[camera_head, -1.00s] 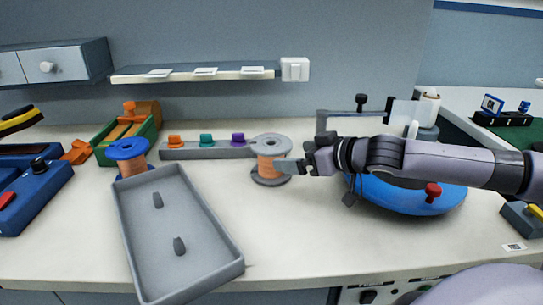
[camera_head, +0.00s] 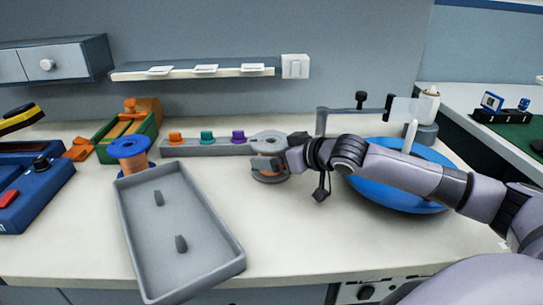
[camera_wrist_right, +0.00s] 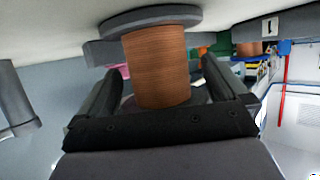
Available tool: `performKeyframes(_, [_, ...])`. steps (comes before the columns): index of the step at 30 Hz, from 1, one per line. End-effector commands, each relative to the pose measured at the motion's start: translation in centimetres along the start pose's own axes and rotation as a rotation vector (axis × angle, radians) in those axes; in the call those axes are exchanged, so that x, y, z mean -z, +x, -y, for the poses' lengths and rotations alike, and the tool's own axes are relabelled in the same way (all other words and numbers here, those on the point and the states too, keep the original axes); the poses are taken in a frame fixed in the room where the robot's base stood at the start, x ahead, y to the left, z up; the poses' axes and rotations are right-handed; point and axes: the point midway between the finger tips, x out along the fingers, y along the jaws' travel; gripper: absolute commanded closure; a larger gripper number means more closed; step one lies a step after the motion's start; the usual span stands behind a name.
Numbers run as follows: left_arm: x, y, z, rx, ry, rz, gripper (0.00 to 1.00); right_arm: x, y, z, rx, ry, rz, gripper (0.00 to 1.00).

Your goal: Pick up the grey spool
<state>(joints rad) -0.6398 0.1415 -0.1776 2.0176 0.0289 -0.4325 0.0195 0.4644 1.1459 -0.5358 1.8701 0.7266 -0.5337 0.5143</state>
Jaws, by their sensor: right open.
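My right gripper (camera_head: 270,164) is at the spool's winding, coming in from the right, below the top flange. It is open, with one finger on each side of the winding in the wrist view. The gripper partly hides the spool's lower half in the head view. I cannot tell whether the fingers touch it. My left gripper is not in view.
A grey tray (camera_head: 215,226) with two pegs lies left of the spool. A blue-flanged spool (camera_head: 128,148) stands behind it. A grey bar (camera_head: 187,150) with coloured knobs is behind and left of the grey spool. A blue round base (camera_head: 385,195) lies behind my right arm.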

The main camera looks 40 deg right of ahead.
Motion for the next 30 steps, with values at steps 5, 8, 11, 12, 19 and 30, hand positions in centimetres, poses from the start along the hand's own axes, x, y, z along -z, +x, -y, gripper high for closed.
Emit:
performKeyframes(5, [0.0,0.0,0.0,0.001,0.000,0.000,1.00,0.0,0.1,0.0,0.000,0.000,0.000,0.00])
performKeyframes(8, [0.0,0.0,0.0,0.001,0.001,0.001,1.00,0.0,0.1,0.0,0.000,0.000,0.000,0.13])
performKeyframes(11, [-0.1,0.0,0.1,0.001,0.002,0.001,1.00,0.0,0.1,0.0,0.000,0.000,0.000,0.46])
performKeyframes(12, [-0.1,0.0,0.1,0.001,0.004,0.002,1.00,0.0,0.1,0.0,0.000,0.000,-0.001,0.59])
performKeyframes(19, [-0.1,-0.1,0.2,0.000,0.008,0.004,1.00,0.5,-0.1,0.0,0.000,-0.002,-0.011,0.97])
performKeyframes(30, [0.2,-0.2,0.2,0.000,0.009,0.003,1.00,1.6,-0.5,-0.1,0.000,-0.002,-0.012,0.97])
